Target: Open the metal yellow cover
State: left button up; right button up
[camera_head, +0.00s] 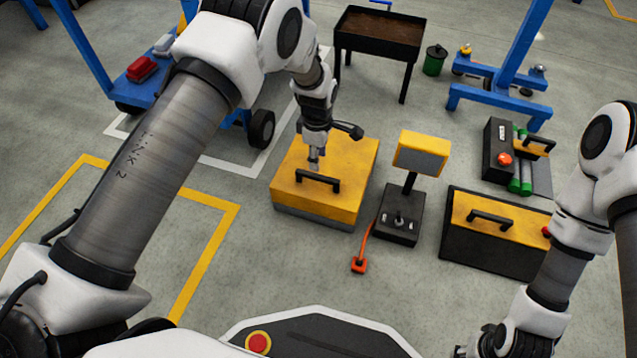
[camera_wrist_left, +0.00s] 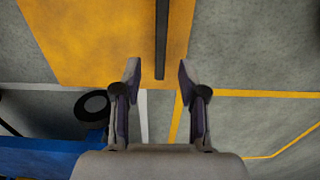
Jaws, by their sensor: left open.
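The yellow metal cover (camera_head: 350,155) sits on a grey base in the middle of the head view, closed, with a black bar handle (camera_head: 318,181) on top. My left gripper (camera_head: 314,163) points down over the cover, just behind the handle. In the left wrist view the gripper (camera_wrist_left: 160,75) is open and empty. The handle (camera_wrist_left: 161,40) runs lengthwise ahead of the gap between its fingers, over the yellow cover (camera_wrist_left: 95,40). I cannot tell the exact height of the fingers above the handle. My right arm enters at the right; its fingers are not visible.
A black control box (camera_head: 398,226) with a yellow-framed screen (camera_head: 422,155) stands right of the cover. A black box with a yellow top and handle (camera_head: 495,255) stands farther right. A blue cart (camera_head: 125,85) is behind left. An orange cable ends in a small block (camera_head: 358,265) on open floor.

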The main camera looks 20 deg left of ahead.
aim_at(317, 176)
pick_arm(q)
notch_tip(317, 176, down, 7)
jog(key=b, duration=0.4)
grip_shut()
